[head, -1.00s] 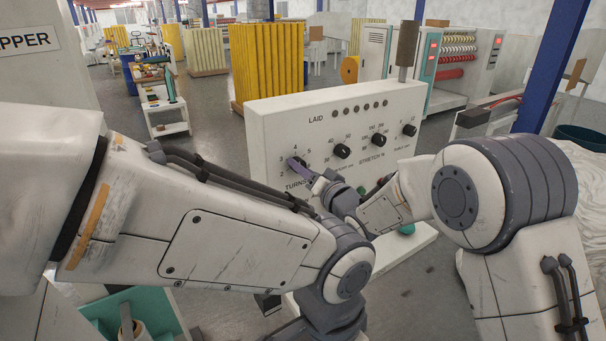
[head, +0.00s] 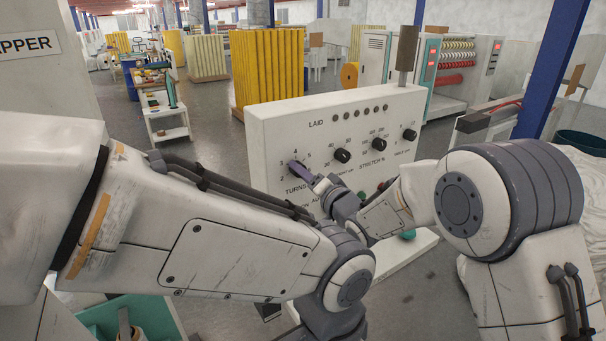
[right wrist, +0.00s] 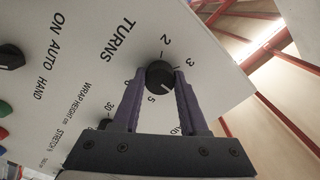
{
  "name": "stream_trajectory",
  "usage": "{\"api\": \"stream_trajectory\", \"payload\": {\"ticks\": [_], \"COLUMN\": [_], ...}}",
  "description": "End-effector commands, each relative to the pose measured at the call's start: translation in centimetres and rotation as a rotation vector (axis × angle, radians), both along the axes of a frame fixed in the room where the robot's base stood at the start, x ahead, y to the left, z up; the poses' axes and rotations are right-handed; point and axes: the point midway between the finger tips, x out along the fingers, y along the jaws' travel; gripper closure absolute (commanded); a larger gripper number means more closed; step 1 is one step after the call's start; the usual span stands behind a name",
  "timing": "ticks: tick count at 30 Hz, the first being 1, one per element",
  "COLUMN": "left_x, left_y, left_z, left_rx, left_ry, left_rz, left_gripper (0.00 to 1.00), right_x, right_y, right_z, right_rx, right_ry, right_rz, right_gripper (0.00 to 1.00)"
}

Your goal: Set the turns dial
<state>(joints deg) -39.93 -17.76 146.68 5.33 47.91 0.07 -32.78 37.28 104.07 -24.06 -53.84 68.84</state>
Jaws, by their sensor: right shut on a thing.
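The turns dial (head: 297,168) is a black round knob at the left end of the white control panel (head: 268,130), above the word TURNS. In the right wrist view the dial (right wrist: 160,75) sits between the two purple fingers of my right gripper (right wrist: 160,85), which is shut on it. A finger hides the numeral between 3 and 5. My right gripper also shows at the dial in the head view (head: 304,171). My left forearm runs downward, and its gripper is out of view.
Other black knobs stand to the right on the panel, such as the near one (head: 342,155). A row of lamps (head: 359,109) lies above them. A teal bin (head: 100,318) stands low at the left.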

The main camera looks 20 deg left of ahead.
Motion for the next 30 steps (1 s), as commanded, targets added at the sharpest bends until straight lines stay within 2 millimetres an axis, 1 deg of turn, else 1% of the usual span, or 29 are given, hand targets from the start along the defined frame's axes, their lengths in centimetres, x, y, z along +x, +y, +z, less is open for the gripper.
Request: {"api": "stream_trajectory", "payload": {"ticks": [1, 3, 12, 16, 20, 24, 30], "left_x": [0.0, 0.0, 0.0, 0.0, 0.0, 0.0, 0.0], "left_y": [0.0, 0.0, 0.0, 0.0, 0.0, 0.0, 0.0], "left_z": [0.0, 0.0, 0.0, -0.6, -1.7, -2.9, -3.8], "left_rx": [0.0, 0.0, 0.0, 0.0, 0.0, 0.0, 0.0], "left_ry": [0.0, 0.0, 0.0, 0.0, 0.0, 0.0, 0.0], "left_rz": [0.0, 0.0, 0.0, 0.0, -0.001, -0.001, -0.002], "left_gripper": [0.5, 0.5, 0.5, 0.5, 0.5, 0.5, 0.5], "right_x": [-0.2, -0.1, -0.1, -0.5, -1.9, -3.7, -5.8], "right_y": [0.2, 0.2, -0.1, -0.8, -2.5, -4.8, -7.3], "right_z": [0.0, 0.0, 0.0, -0.1, -0.3, -0.3, -0.1], "right_rx": [-0.002, -0.001, -0.001, -0.001, -0.001, 0.0, -0.001], "right_ry": [-0.003, -0.002, -0.002, -0.002, -0.003, -0.002, -0.003], "right_rz": [0.006, 0.005, 0.001, -0.001, 0.0, -0.002, 0.0], "right_gripper": [0.5, 0.27, 0.27, 0.27, 0.27, 0.27, 0.27]}}
